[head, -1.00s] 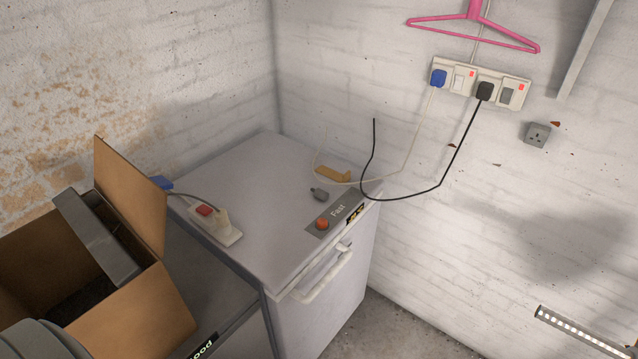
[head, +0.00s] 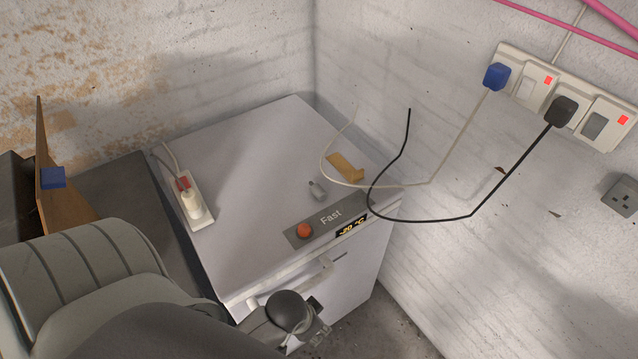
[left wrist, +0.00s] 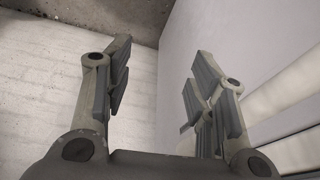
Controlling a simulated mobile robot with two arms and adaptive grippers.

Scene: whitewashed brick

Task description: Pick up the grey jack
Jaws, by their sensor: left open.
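The grey jack (head: 317,190) is a small grey piece lying on top of the white freezer (head: 240,165), just behind its control strip. It stands apart from the orange-brown block near it. My left gripper (head: 317,328) is low in front of the freezer, below its top edge and well short of the jack. In the left wrist view, the left gripper (left wrist: 163,85) has its two fingers wide apart with nothing between them. The jack does not show in that view. My right gripper is not in view.
An orange-brown block (head: 346,168) lies behind the jack. A pale cable (head: 455,140) and a black cable (head: 510,172) hang from the wall sockets beside the freezer. A white power strip (head: 186,203) lies on the left. The freezer handle (head: 312,273) juts from the front.

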